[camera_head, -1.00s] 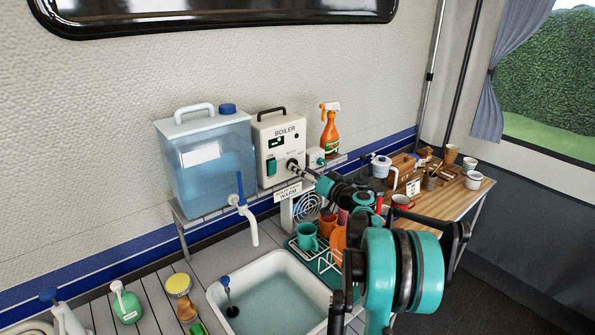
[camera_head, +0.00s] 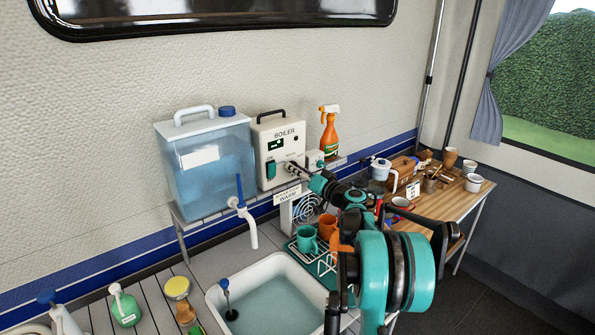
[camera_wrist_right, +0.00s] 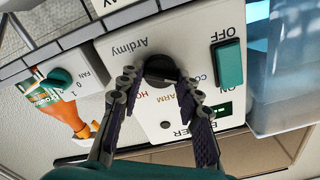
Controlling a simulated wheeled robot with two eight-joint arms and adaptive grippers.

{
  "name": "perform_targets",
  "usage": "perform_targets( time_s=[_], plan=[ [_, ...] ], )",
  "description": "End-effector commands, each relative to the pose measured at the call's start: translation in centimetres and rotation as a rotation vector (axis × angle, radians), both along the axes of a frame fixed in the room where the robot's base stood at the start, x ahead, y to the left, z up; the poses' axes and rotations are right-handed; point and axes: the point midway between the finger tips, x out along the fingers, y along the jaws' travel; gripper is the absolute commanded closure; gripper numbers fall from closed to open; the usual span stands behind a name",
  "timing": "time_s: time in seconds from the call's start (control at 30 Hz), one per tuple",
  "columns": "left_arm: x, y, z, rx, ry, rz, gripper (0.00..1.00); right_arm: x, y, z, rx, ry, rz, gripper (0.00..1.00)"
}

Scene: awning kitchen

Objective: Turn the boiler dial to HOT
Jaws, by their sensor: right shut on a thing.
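The boiler (camera_head: 283,140) is a white box with a black handle, standing on the shelf against the wall. Its round black dial (camera_wrist_right: 160,69) shows in the right wrist view, with COLD, WARM and HOT lettering beside it, partly covered by my fingers. My right gripper (camera_wrist_right: 157,80) is shut on the dial, one finger on each side. In the head view the right gripper (camera_head: 293,169) reaches the boiler's front and hides the dial. I cannot tell where the dial points. The green switch (camera_wrist_right: 228,65) on the boiler is clear of the fingers. My left gripper is not in view.
A water tank (camera_head: 207,165) stands close left of the boiler. An orange spray bottle (camera_head: 329,135) and a small box with a green fan knob (camera_wrist_right: 60,79) are on its right. A WARM sign (camera_head: 287,194) hangs below. The sink (camera_head: 270,290) is in front.

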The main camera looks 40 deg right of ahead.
Motion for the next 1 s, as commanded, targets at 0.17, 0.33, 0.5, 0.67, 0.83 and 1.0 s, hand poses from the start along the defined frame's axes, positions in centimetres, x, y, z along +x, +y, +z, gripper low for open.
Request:
perform_targets(
  time_s=[0.17,0.33,0.5,0.67,0.83,1.0],
  plan=[
    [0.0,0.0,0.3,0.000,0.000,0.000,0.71,0.0,0.0,0.0,0.061,0.000,0.000,0.95],
    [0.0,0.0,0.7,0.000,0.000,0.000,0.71,0.0,0.0,0.1,0.176,-0.001,0.000,0.95],
    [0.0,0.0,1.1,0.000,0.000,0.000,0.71,0.0,0.0,0.1,0.329,-0.001,0.000,0.95],
    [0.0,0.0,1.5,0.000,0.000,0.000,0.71,0.0,0.0,0.0,0.481,-0.002,0.000,0.95],
    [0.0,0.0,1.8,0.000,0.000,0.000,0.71,0.0,-0.1,0.0,0.643,-0.002,0.001,0.95],
    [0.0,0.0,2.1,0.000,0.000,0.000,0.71,0.0,-0.1,0.0,0.804,-0.002,0.001,0.95]
  ],
)
